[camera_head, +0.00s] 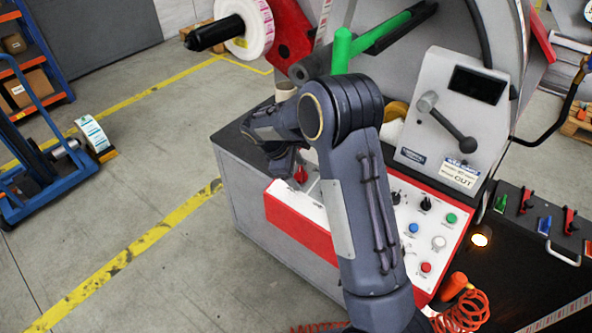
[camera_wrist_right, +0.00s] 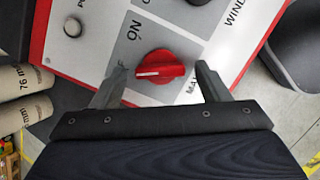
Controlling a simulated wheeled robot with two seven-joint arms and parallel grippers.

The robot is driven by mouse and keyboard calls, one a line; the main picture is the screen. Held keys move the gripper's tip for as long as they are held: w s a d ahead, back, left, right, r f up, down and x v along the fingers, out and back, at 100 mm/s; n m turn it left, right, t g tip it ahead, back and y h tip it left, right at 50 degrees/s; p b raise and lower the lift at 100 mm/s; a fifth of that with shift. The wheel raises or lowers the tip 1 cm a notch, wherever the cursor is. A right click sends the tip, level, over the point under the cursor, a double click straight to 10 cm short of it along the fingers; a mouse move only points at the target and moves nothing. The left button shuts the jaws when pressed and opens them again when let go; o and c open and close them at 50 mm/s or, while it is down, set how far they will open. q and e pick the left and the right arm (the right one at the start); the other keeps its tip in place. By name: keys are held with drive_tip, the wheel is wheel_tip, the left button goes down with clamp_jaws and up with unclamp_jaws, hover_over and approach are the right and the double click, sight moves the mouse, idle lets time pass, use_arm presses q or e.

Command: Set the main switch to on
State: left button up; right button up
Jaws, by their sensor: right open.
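The main switch is a red rotary knob (camera_wrist_right: 160,68) on a white panel with a red border. In the right wrist view its white mark points left, toward a partly hidden label ending in F; the ON label (camera_wrist_right: 133,31) lies above it and to the left. In the head view the red knob (camera_head: 300,174) shows at the left end of the control panel. My right gripper (camera_wrist_right: 161,72) is open, with one finger on each side of the knob; whether they touch it is unclear. In the head view the forearm hides part of the panel. My left gripper is not in view.
The panel (camera_head: 300,223) carries other black, blue, green and red controls right of my arm. A grey box with a black lever (camera_head: 453,130) stands behind it. A green bar (camera_head: 341,52) rises behind my elbow. An orange coiled hose (camera_head: 465,310) lies at the front.

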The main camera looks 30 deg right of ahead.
drive_tip(key=c, duration=1)
drive_tip(key=shift+m, duration=0.5)
drive_tip(key=m, duration=0.2)
drive_tip(key=m+g+y, duration=0.1)
drive_tip(key=m, duration=0.1)
drive_tip(key=shift+w+d+m+b, duration=0.15)
drive_tip(key=shift+m+b, duration=0.2)
drive_tip(key=shift+m, duration=0.05)
drive_tip(key=m+y, duration=0.1)
drive_tip(key=m, duration=0.5)
drive_tip(key=shift+d+r+y, duration=0.15)
drive_tip(key=shift+d+y, duration=0.05)
drive_tip(key=shift+y, duration=0.2)
drive_tip(key=shift+o, duration=0.2)
drive_tip(key=o, duration=1)
drive_tip(key=shift+c, duration=0.2)
drive_tip(key=shift+b, duration=0.3)
